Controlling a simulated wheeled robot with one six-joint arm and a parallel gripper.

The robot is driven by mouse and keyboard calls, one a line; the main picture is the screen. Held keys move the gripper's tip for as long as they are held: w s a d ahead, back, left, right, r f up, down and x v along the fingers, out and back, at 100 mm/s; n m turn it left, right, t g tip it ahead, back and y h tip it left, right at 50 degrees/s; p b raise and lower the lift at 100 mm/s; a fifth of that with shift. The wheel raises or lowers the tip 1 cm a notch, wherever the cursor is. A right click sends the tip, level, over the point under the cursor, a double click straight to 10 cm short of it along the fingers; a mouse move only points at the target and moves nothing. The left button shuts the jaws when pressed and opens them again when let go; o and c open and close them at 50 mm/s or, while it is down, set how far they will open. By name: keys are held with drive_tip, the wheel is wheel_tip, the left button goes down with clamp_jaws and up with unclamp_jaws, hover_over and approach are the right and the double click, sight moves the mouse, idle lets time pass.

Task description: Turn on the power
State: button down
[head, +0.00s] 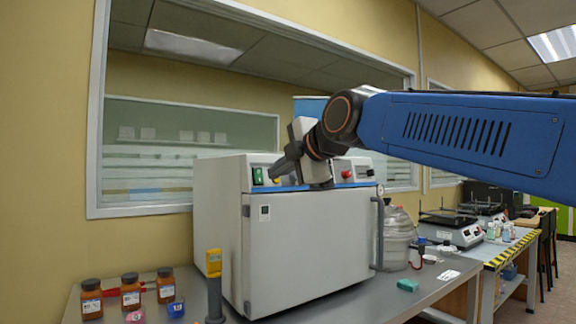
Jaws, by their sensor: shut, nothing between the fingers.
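A large light-grey cabinet machine (303,250) stands on the bench, with a blue-edged control panel along its top front. A green switch (257,176) sits at the left end of this panel, and a red knob (346,174) sits toward the right end. My gripper (274,178) comes in from the right on my blue arm. Its dark fingers are shut and empty, with their tips just right of the green switch. I cannot tell whether they touch the panel. My gripper hides the middle of the panel.
Several brown bottles (131,291) stand on the bench at left, near a yellow-topped post (214,264). A clear jar (397,237) stands right of the machine, and a green block (407,285) lies in front. Instruments (452,230) stand farther right. A window is behind.

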sight(259, 176)
drive_tip(key=shift+x, duration=2.7)
drive_tip(key=shift+w+a+f, duration=0.1)
drive_tip(key=shift+w+f, duration=0.05)
drive_tip(key=shift+w, duration=0.05)
drive_tip(key=shift+r, duration=0.95)
drive_tip(key=v, duration=1.7)
drive_tip(key=shift+s, duration=0.2)
